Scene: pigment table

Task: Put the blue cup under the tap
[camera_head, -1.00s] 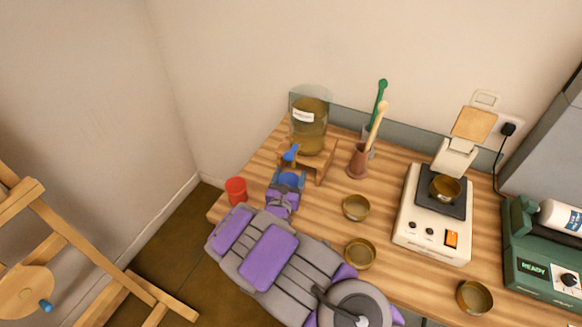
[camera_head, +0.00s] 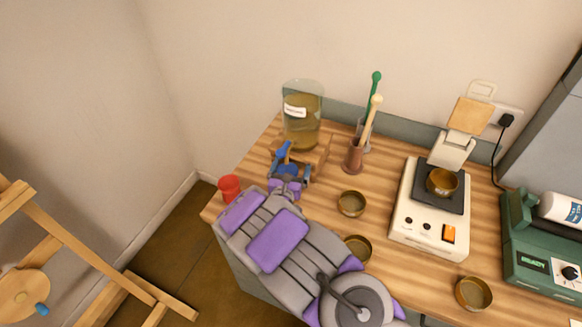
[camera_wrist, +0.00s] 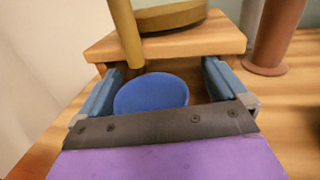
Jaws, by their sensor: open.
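The blue cup (camera_wrist: 150,92) stands between the two blue fingers of my gripper (camera_wrist: 160,85) in the wrist view, with a gap on the right. My gripper (camera_head: 290,170) is open and low at the front of the wooden stand in the head view, where the cup is mostly hidden by it. The tap shows as a blue handle (camera_head: 283,150) in front of the glass jar (camera_head: 302,125). Its brass spout (camera_wrist: 125,35) comes down at the cup's far left rim in the wrist view. I cannot tell whether the spout is directly over the cup.
The wooden stand (camera_wrist: 200,42) is just beyond the cup. A red cup (camera_head: 229,188) is at the table's left edge. A brown holder (camera_head: 353,157) with sticks stands right of the stand. Brass bowls (camera_head: 351,203) and a white scale (camera_head: 428,225) are further right.

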